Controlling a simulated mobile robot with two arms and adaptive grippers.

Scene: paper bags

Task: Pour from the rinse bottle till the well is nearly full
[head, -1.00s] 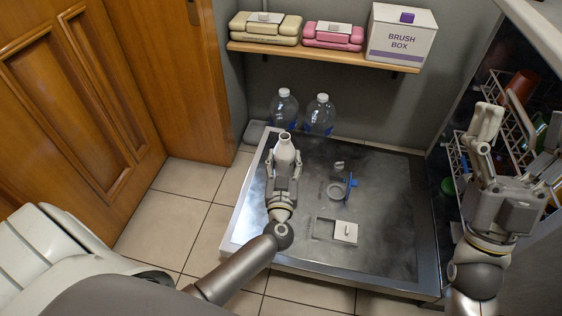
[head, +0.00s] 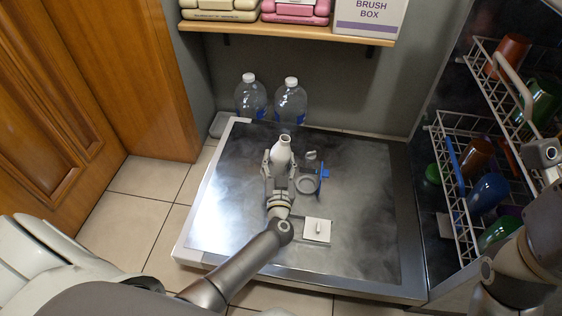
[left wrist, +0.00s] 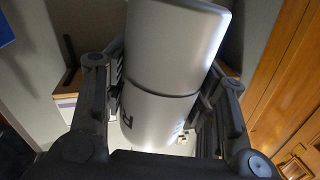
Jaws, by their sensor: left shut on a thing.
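A white open-necked bottle (head: 281,157) is held in my left gripper (head: 279,170), above the metal table (head: 353,205). Its mouth points up and it looks close to upright. In the left wrist view the bottle (left wrist: 165,70) shows as a grey cylinder with dark lettering between the fingers. A round ring-shaped fitting (head: 308,185), perhaps the well, is just right of the bottle with a blue part (head: 325,174) beside it. I cannot make out any liquid level. My right arm is at the right edge; its gripper is only partly in frame, if at all.
A white square lid with a handle (head: 317,230) lies on the table nearer me. Two large clear bottles (head: 290,102) stand behind the table. A wire rack (head: 468,170) with coloured cups is at the right, and a shelf (head: 290,34) hangs above. The table's right half is clear.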

